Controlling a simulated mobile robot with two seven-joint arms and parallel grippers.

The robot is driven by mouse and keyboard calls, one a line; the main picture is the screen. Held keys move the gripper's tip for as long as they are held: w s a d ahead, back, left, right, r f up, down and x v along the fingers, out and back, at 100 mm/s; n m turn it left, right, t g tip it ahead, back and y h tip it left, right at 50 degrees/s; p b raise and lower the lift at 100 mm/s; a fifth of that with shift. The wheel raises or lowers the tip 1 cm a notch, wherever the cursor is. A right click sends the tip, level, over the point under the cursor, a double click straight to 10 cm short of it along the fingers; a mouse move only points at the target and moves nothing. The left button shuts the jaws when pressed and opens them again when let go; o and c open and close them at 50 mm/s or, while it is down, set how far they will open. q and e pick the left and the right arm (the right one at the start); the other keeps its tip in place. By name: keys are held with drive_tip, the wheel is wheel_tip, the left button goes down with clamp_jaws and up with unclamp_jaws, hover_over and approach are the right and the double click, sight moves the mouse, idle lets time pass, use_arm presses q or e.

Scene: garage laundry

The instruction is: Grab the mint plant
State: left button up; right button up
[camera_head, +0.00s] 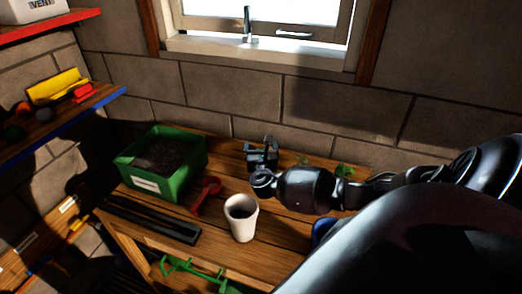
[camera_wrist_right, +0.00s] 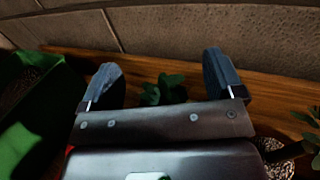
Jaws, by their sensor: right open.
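My right gripper (camera_head: 262,153) is over the back of the wooden bench. In the wrist view the right gripper (camera_wrist_right: 165,82) is open, its two dark fingers wide apart. A small green leafy plant (camera_wrist_right: 166,90) shows between and beyond the fingers, its lower part hidden by the gripper body. More leaves (camera_wrist_right: 309,135) show at the right edge of the wrist view. In the head view, small green leaves (camera_head: 345,171) stand behind my right arm, with fainter ones (camera_head: 303,160) to their left. I cannot tell which is the mint. My left gripper is out of view.
A green box of soil (camera_head: 186,177) stands left of the gripper, with a red trowel (camera_head: 205,196) beside it. A white cup (camera_head: 241,218) stands in front. A black tray (camera_head: 150,219) lies at the front left. A block wall (camera_head: 235,105) closes the back.

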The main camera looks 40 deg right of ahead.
drive_tip(key=c, duration=1.4)
